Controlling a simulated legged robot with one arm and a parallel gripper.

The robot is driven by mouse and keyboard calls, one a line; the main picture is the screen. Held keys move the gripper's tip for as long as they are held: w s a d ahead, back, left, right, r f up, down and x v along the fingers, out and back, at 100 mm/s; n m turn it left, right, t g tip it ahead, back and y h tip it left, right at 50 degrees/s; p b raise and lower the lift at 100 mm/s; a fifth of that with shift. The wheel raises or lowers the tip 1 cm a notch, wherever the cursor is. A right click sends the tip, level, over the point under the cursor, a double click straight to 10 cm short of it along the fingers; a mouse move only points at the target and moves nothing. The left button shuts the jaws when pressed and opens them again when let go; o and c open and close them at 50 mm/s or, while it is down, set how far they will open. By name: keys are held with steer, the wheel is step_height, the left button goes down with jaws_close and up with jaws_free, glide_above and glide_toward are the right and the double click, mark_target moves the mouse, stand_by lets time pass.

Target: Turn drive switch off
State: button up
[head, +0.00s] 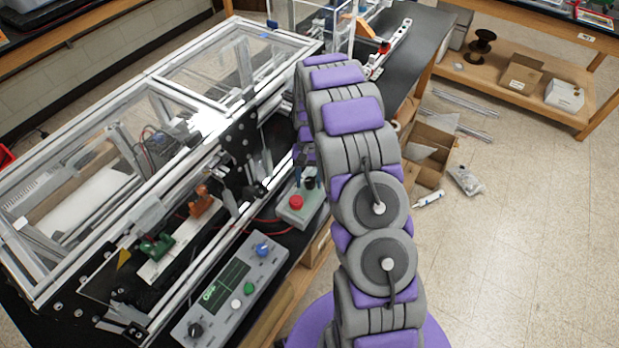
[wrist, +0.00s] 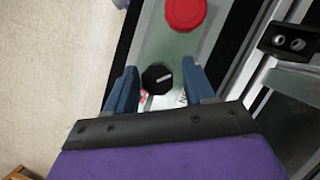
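A black rotary switch knob (wrist: 157,79) with a white pointer line sits on a pale grey-green control box (wrist: 172,46). In the wrist view the line lies nearly level, rising slightly to the right. My gripper (wrist: 159,70) is open, with one blue finger to each side of the knob. A gap shows on both sides, wider on the right. A red round button (wrist: 185,14) is on the same box beyond the knob. In the head view the box (head: 294,217) and red button (head: 296,202) show, with my gripper above the box and the knob partly hidden.
A larger control panel (head: 220,304) with a screen and several knobs and buttons lies nearer on the bench. The aluminium extrusion frame with clear panels (head: 95,187) stands to the left. Open floor (head: 530,220) lies to the right, with a cardboard box (head: 432,140).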

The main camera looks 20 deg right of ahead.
mark_target(310, 181)
steer(key=shift+o, duration=0.3)
steer(key=shift+r, duration=0.1)
steer(key=shift+r, duration=0.25)
steer(key=r, duration=0.3)
steer(key=shift+s, duration=0.2)
steer(key=s+a+r, duration=0.1)
steer(key=s+a, duration=0.2)
steer(key=s, duration=1.2)
steer(key=shift+s+p, duration=0.15)
steer(key=shift+p, duration=0.3)
steer(key=shift+a+r, duration=0.1)
steer(key=shift+r, duration=0.1)
